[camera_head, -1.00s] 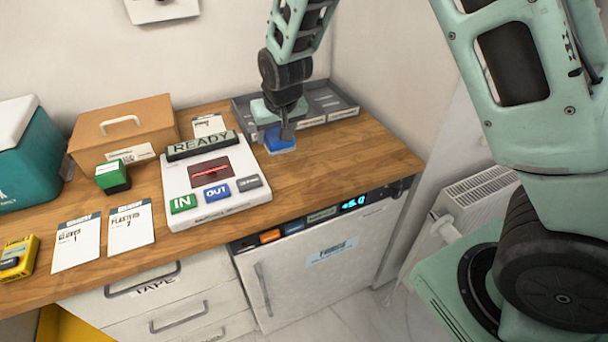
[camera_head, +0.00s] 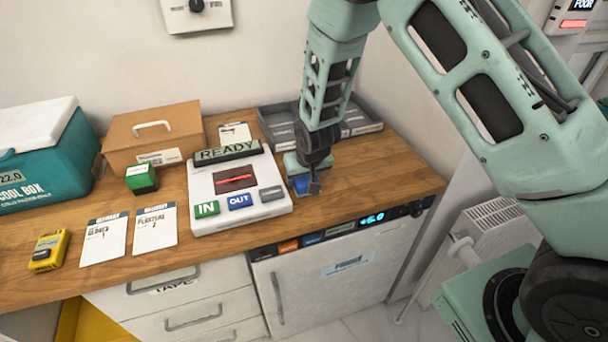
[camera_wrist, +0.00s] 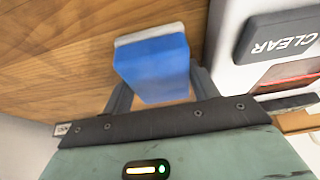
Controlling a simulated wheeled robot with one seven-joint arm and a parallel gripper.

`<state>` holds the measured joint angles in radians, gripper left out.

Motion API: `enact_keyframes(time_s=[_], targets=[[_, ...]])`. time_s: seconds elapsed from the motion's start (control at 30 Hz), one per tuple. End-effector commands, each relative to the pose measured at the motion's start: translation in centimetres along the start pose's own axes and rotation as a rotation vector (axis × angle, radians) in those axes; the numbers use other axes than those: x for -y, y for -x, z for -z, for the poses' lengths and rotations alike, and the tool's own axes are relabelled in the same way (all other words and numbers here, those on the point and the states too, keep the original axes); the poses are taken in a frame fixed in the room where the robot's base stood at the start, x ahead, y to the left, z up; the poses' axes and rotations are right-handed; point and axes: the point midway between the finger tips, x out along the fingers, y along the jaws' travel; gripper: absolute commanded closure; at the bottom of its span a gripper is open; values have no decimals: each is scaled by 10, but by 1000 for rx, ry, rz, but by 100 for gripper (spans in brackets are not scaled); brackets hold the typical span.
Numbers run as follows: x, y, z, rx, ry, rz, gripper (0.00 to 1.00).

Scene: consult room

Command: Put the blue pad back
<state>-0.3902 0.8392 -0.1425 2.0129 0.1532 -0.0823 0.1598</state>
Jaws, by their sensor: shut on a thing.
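The blue pad (camera_wrist: 155,65) is a blue block with a pale edge, held between the fingers in the wrist view. In the head view the blue pad (camera_head: 301,186) shows low over the wooden counter, just right of the white READY device. My gripper (camera_head: 311,184) is shut on it; its fingers also show in the wrist view (camera_wrist: 158,88). Whether the pad touches the counter is hard to tell. A grey divided tray (camera_head: 360,128) stands behind the gripper against the wall, partly hidden by my arm.
The white READY device (camera_head: 238,190) with IN and OUT buttons is close on the left. A green block (camera_head: 141,178), two cards (camera_head: 155,228), a yellow device (camera_head: 48,250), a cardboard box (camera_head: 150,130) and a teal cool box (camera_head: 45,160) stand farther left. Counter at right (camera_head: 390,178) is clear.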

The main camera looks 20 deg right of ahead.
Motion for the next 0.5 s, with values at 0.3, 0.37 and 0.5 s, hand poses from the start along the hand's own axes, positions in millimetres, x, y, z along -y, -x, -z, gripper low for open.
enact_keyframes(time_s=[0.3,0.37,0.5], targets=[[0,-3,-1,0,0,0,32],[0,-3,-1,0,0,0,32],[0,-2,-1,0,0,0,32]])
